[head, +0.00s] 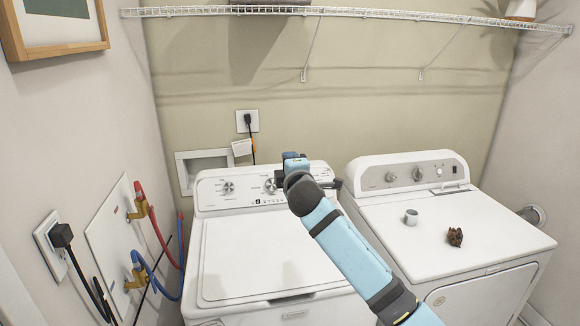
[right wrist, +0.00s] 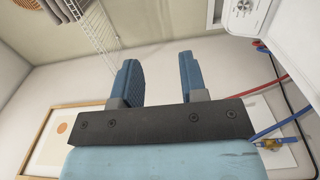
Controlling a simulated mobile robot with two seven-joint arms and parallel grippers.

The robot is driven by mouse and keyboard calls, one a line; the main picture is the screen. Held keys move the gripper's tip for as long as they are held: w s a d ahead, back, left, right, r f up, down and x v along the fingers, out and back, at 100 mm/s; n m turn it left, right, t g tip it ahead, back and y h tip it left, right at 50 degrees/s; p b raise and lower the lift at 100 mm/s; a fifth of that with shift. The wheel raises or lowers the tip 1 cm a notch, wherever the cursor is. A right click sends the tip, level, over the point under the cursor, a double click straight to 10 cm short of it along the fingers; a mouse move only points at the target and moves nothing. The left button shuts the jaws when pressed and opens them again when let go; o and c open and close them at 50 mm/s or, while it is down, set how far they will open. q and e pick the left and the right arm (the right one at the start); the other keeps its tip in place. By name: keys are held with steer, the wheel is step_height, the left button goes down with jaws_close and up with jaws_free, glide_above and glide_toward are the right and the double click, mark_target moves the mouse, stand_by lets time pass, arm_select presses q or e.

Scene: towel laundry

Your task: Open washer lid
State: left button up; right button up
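The white washer (head: 208,306) stands at the lower middle of the head view, with knobs on its rear control panel. Its flat lid (head: 260,262) is down and shut. My right arm reaches in from the lower right across the washer's right side. My right gripper (head: 294,160) is above the washer's control panel, behind the lid, and appears apart from it. In the right wrist view its two blue fingers (right wrist: 158,62) are spread with nothing between them. The arm hides part of the panel and the lid's right edge. My left gripper is not in view.
A white dryer (head: 480,232) stands to the right, with a metal cup (head: 411,217) and a small brown object (head: 455,237) on top. A wire shelf (head: 380,14) spans the back wall. Red and blue hoses (head: 164,240) and a black-plugged outlet (head: 52,245) are on the left wall.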

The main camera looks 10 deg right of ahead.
steer(key=s+b, duration=0.3)
steer(key=s, duration=1)
steer(key=shift+s+d, duration=0.25)
steer(key=shift+s, duration=0.15)
